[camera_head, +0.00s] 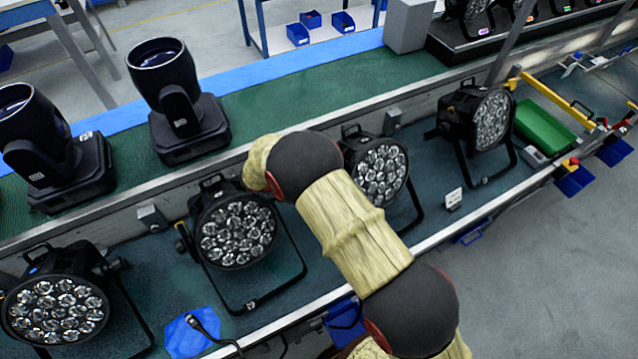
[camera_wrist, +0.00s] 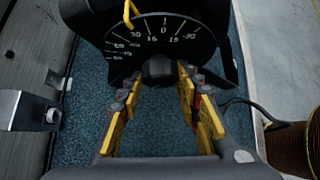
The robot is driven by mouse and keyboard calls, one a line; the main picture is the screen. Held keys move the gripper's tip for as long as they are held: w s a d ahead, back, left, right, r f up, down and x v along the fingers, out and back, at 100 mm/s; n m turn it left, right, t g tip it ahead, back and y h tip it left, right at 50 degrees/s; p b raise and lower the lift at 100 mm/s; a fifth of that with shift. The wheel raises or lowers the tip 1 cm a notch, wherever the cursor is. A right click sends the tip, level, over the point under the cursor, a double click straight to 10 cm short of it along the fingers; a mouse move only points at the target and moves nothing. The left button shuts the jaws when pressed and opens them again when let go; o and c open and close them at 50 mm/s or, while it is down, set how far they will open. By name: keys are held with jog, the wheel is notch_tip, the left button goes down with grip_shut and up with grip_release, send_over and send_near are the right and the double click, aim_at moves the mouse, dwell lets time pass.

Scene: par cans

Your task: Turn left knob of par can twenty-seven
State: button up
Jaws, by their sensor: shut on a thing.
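In the wrist view, the two yellow-padded fingers of my gripper (camera_wrist: 160,82) reach to a dark round knob (camera_wrist: 159,69) and are shut on it, one finger on each side. Behind the knob is a black dial plate (camera_wrist: 184,28) with white angle marks, part of a par can's side. In the head view, my arm reaches over the row between a par can (camera_head: 238,232) at left of centre and another par can (camera_head: 380,174) at centre. My gripper and the held knob are hidden there. No can number is readable.
More par cans stand at the lower left (camera_head: 58,305) and right (camera_head: 490,120) on the green-topped bench. A blue cloth (camera_head: 187,336) lies near the front edge.

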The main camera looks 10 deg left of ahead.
jog(key=shift+w+a+f+n+g+h, duration=0.1)
jog(key=shift+n+g+h, duration=0.25)
jog(key=shift+g+h, duration=0.2)
jog(key=shift+w+n+g+h, duration=0.1)
jog(key=shift+n+g+h, duration=0.25)
jog(key=shift+g+h, duration=0.2)
jog(key=o, duration=1.1)
jog(key=shift+o, duration=0.3)
jog(key=v, duration=1.2)
